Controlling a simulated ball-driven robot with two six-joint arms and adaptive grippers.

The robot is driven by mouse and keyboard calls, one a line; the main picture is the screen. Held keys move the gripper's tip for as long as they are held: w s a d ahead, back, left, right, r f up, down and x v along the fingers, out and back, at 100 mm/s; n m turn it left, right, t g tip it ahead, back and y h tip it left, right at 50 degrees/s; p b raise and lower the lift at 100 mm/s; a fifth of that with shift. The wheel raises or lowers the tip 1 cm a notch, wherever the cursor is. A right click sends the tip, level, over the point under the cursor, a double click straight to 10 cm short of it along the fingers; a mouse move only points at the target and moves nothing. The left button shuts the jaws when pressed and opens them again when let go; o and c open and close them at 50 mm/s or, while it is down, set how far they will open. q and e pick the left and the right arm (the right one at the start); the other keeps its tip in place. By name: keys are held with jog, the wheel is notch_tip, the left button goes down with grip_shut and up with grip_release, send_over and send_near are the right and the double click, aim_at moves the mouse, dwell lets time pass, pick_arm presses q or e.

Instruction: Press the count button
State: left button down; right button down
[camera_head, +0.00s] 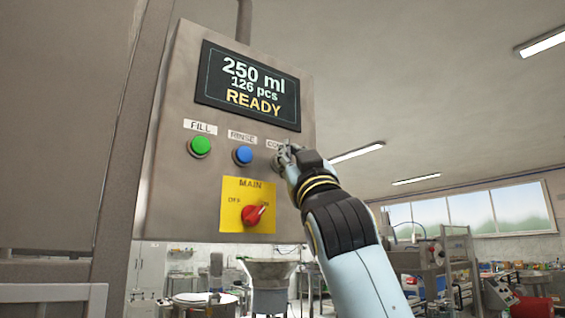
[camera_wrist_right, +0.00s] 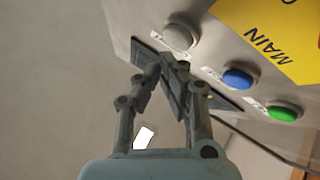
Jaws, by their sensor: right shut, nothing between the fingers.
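The count button is the pale grey round button (camera_wrist_right: 180,37) on the control panel, seen clearly in the right wrist view. In the head view it is mostly hidden behind my right gripper (camera_head: 286,154), and its label, starting "CO", is partly covered. My right gripper is shut and empty. In the right wrist view its fingertips (camera_wrist_right: 165,62) appear close beside the count button, over the label side. I cannot tell whether they touch the panel. My left gripper is in neither view.
The grey panel (camera_head: 172,170) carries a green FILL button (camera_head: 201,145), a blue RINSE button (camera_head: 243,154) and a red MAIN switch (camera_head: 253,214) on a yellow plate. The screen (camera_head: 247,86) above reads "250 ml, 126 pcs, READY". Open air lies right of the panel.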

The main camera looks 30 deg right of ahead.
jog(key=shift+w, duration=0.15)
jog(key=shift+w, duration=0.3)
jog(key=shift+w, duration=0.45)
dwell(0.9)
jog(key=shift+s, duration=0.9)
jog(key=shift+s+d, duration=0.2)
jog(key=shift+s, duration=2.3)
